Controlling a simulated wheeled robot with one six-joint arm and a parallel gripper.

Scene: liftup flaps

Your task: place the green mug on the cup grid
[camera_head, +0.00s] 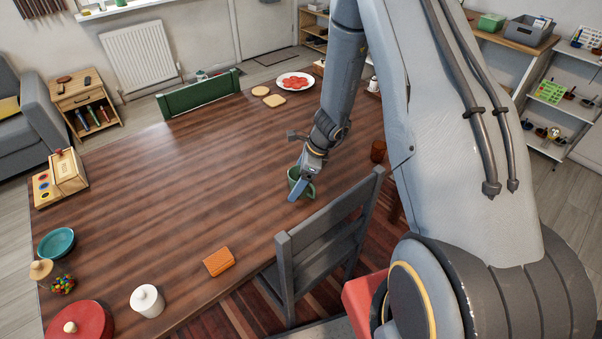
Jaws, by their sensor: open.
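The green mug (308,189) stands on the brown wooden table, near its right side. My gripper (299,183) is down at the mug with its jaws open. One bluish finger shows in front of the mug. The other finger is hard to make out, and the gripper hides part of the mug. I cannot tell whether the fingers touch it. I cannot identify the cup grid for certain. A small green grid-like item (549,91) sits on the white shelf at the right, and an orange ridged pad (219,261) lies on the table.
A grey chair (325,235) stands against the near table edge, close to my arm. A brown cup (378,151) is right of the mug. A white jar (147,300), teal bowl (57,243) and red pot (78,322) are at the left. The table's middle (190,175) is clear.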

